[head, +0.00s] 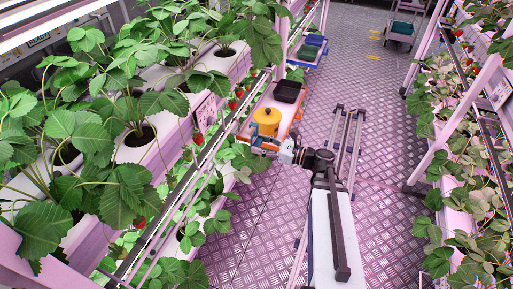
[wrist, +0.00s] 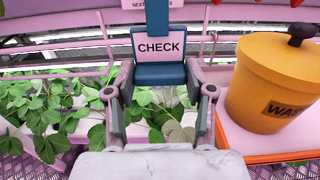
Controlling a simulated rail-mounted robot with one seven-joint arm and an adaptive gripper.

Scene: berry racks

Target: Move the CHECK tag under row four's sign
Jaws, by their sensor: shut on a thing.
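The CHECK tag (wrist: 159,47) shows in the wrist view as a pale plate with black lettering on a dark blue holder, upright and facing me. My gripper (wrist: 160,72) is shut on it, one finger at each side. In the head view my gripper (head: 286,151) is beside the left rack, low by the orange-edged cart; the tag is too small to make out there. A sign (wrist: 152,3) at the top edge of the wrist view is cut off.
A yellow waste bin (head: 265,122) and a black tray (head: 289,91) stand on the cart close to my gripper; the bin (wrist: 272,85) is right of the tag. Strawberry plants (head: 75,120) fill the left rack. A right rack (head: 470,150) borders the aisle.

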